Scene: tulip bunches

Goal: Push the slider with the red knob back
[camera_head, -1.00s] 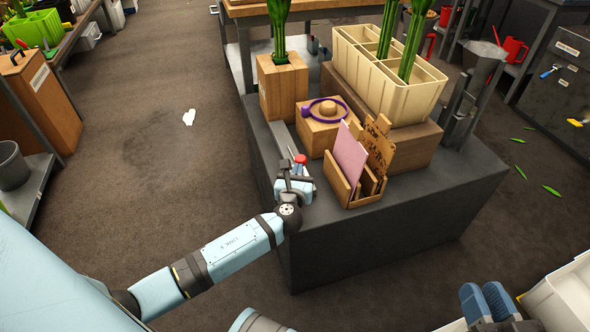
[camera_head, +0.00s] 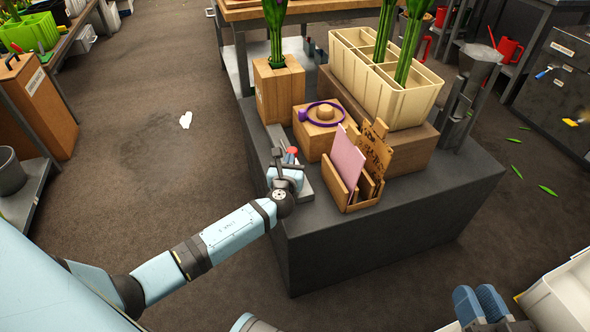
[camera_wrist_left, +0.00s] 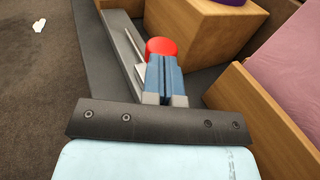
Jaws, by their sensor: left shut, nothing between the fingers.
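The slider's red knob (camera_head: 292,151) stands on a narrow grey track (camera_head: 304,180) along the left side of the dark bench. In the left wrist view the red knob (camera_wrist_left: 161,47) is just beyond the blue fingertips of my left gripper (camera_wrist_left: 163,72). The fingers are shut together with nothing between them and appear to be against the knob's near side. In the head view my left gripper (camera_head: 286,166) is right in front of the knob and hides part of the slider. My right gripper (camera_head: 480,302) is at the bottom right, away from the bench; its finger gap is unclear.
A wooden holder with cards (camera_head: 352,200) stands right of the track. A wooden block with a purple ring (camera_head: 318,140) and a taller wooden block (camera_head: 278,90) stand behind. A cream planter (camera_head: 385,90) is at the back.

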